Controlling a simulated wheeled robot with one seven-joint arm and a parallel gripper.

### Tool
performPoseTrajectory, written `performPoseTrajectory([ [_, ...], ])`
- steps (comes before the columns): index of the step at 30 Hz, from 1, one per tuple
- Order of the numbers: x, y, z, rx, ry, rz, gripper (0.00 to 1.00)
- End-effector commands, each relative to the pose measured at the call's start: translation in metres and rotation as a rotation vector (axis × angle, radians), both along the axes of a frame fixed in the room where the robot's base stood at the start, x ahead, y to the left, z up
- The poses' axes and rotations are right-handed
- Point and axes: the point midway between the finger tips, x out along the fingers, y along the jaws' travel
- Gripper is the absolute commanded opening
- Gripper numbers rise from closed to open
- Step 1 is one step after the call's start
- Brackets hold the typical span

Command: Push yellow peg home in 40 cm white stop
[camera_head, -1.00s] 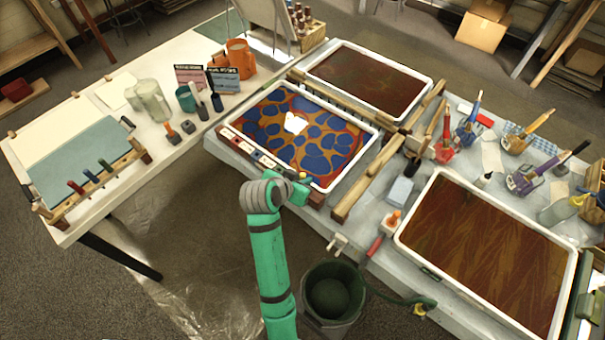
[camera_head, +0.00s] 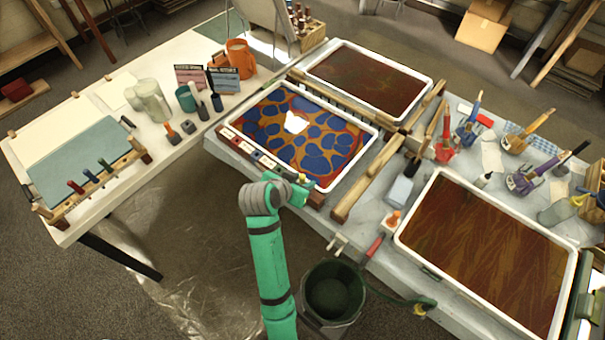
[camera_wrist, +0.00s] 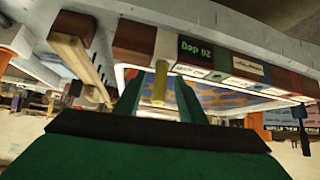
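The yellow peg (camera_wrist: 160,82) stands out from the row of blocks along the tray's near edge, in line with a pale block (camera_wrist: 166,46) that I take for the white stop. A "40 cm" mark cannot be read. My gripper (camera_wrist: 158,84) has one finger on each side of the peg, with gaps visible, so it looks open around it. In the head view my gripper (camera_head: 299,191) is at the tray's near corner, with the yellow peg (camera_head: 303,178) a small spot beside it. How deep the peg sits is hidden.
The blue and orange marbled tray (camera_head: 350,182) lies behind. Wooden rails (camera_head: 362,180) run to its right. A green bucket (camera_head: 333,296) stands on the floor below.

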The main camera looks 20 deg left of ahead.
Motion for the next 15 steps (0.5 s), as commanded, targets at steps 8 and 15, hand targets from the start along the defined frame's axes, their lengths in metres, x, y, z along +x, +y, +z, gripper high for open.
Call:
performPoseTrajectory([
  [8,-0.031,0.007,0.033,0.002,-0.003,0.001,0.37],
  [15,-0.059,0.013,0.061,0.001,-0.003,0.003,0.37],
])
